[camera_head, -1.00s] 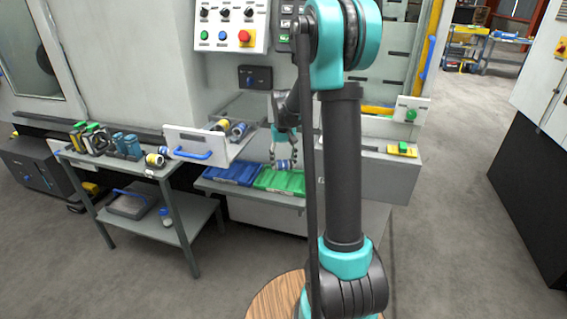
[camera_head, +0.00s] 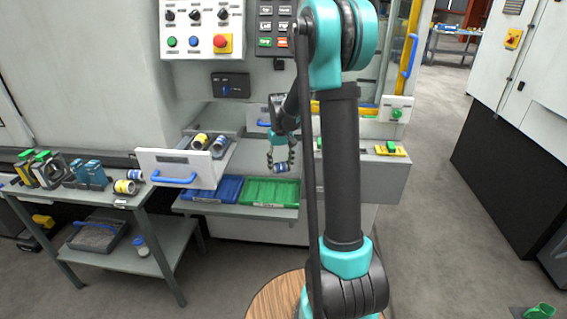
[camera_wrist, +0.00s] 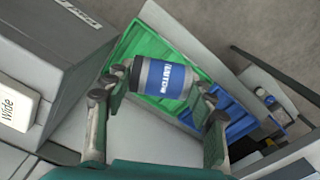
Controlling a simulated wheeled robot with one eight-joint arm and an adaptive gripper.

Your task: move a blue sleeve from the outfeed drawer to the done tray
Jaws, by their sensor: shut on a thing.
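My gripper (camera_head: 281,166) is shut on a blue sleeve (camera_wrist: 167,79) with dark grey ends and white lettering, held crosswise between the fingertips (camera_wrist: 163,90). In the head view the sleeve (camera_head: 281,168) hangs just above the green tray (camera_head: 270,205). In the wrist view the green tray (camera_wrist: 145,42) lies beyond it, apart from the sleeve as far as I can tell. A blue tray (camera_head: 212,194) stands left of the green one. Their labels are too small to read. The open drawer (camera_head: 165,160), white with a blue handle, holds a yellow-banded sleeve (camera_head: 200,141) and a bluish-grey one (camera_head: 219,143).
A grey cart (camera_head: 130,200) at left carries several holders and a yellow-banded sleeve (camera_head: 125,187). A control panel (camera_head: 200,28) is on the machine above the drawer. A ledge with a green button (camera_head: 391,148) stands right of the trays.

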